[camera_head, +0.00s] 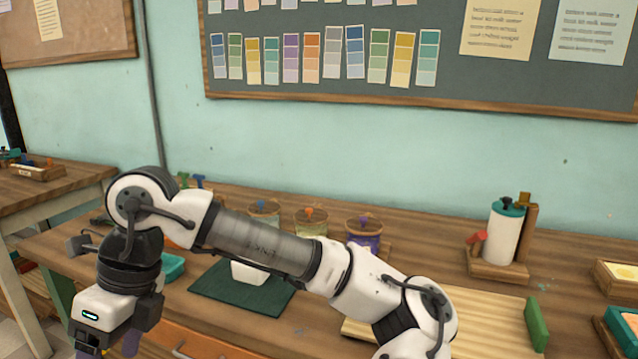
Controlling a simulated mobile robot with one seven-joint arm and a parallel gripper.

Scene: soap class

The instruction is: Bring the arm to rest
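My arm stretches across the front of the wooden workbench, from the bottom right to the left. My gripper (103,345) is at the bottom left, pointing down, in front of the bench's left end. Its fingers are partly cut off by the bottom edge, so whether they are open or shut does not show. A purple patch shows beside the fingers; I cannot tell what it is. The arm hides part of a dark green mat (218,288) and a white block (249,273) on it.
Lidded jars, one of them purple (364,234), stand behind my arm. A white canister (502,236) stands on a wooden stand at the back right. A ribbed board (490,320) with a green end block lies right of my arm. Trays (622,322) sit at the right edge.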

